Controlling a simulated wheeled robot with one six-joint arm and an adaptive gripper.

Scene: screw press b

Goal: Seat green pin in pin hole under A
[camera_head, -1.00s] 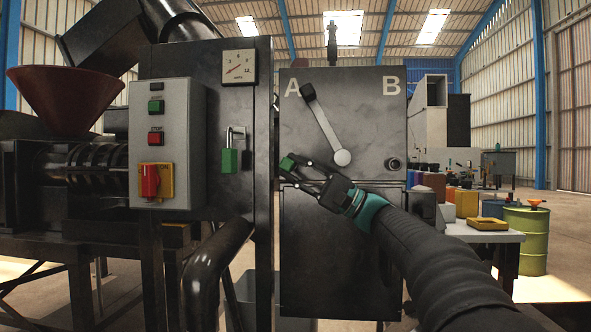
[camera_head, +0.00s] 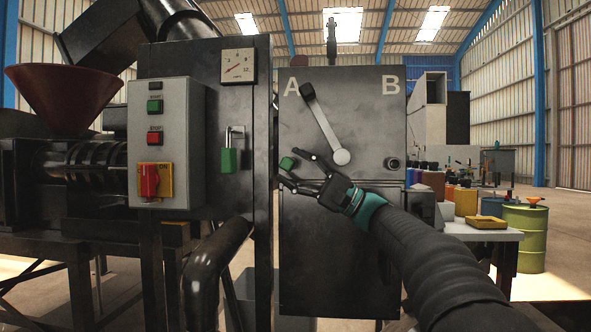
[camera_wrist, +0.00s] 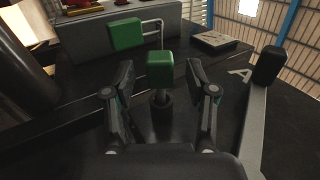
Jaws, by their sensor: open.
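The green pin (camera_head: 287,163) stands out from the dark panel below the letter A (camera_head: 291,88). In the wrist view its green block head (camera_wrist: 160,68) is on a short metal shank that goes into a dark round collar (camera_wrist: 161,102) on the panel. How deep the shank sits inside is hidden. My gripper (camera_head: 290,168) is open, its fingers spread either side of the pin's head. In the wrist view the fingertips (camera_wrist: 160,80) show clear gaps to the green head on both sides.
A lever (camera_head: 322,125) slants up left above my gripper, near the A. A green padlock (camera_head: 228,160) hangs on the cabinet to the left. A second round socket (camera_head: 392,163) is under the letter B (camera_head: 391,86).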

